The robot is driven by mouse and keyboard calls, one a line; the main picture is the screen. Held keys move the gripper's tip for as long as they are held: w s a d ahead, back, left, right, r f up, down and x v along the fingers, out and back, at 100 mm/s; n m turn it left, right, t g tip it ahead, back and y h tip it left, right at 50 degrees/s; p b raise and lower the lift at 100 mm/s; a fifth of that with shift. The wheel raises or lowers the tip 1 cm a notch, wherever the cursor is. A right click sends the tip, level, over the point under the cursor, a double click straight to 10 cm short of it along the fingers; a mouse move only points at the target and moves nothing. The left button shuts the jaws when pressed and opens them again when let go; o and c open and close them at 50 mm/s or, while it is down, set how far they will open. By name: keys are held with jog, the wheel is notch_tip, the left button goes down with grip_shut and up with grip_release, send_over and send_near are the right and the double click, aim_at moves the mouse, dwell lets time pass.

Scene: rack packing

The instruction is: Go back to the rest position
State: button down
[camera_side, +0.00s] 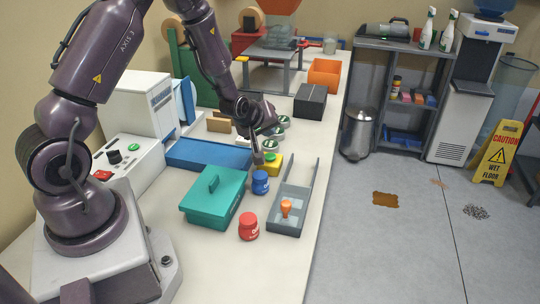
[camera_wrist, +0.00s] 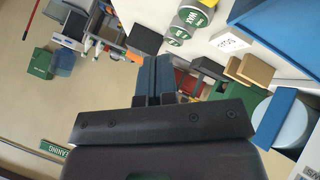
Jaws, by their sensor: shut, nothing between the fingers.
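A blue jar (camera_side: 260,183) and a red jar (camera_side: 248,227) stand apart from the gripper, left of the rack.
A teal lidded box (camera_side: 213,195) and a blue tray (camera_side: 205,154) lie left of the gripper. Green-topped tins (camera_wrist: 190,17) and a black box (camera_side: 310,101) stand farther back, with an orange bin (camera_side: 325,74) behind. The front of the bench is clear.

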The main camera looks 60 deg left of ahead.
jog(key=shift+r, duration=0.3)
jog(key=shift+s+d+f+m, duration=0.15)
jog(key=shift+s+f+m, duration=0.1)
jog(key=shift+f+m, duration=0.05)
jog(key=s+d+r+m+g+h, duration=0.1)
jog(key=s+d+r+m+h, duration=0.1)
jog(key=s+d+r+m, duration=0.4)
jog(key=s+d+r+m+g+h, duration=0.2)
jog(key=s+d+r+m, duration=0.5)
jog(key=s+d+r, duration=0.4)
jog(key=s+r, duration=0.5)
jog(key=r, duration=0.1)
jog(key=shift+s+r+m, duration=0.2)
jog(key=shift+s+m, duration=0.05)
jog(key=shift+m, duration=0.05)
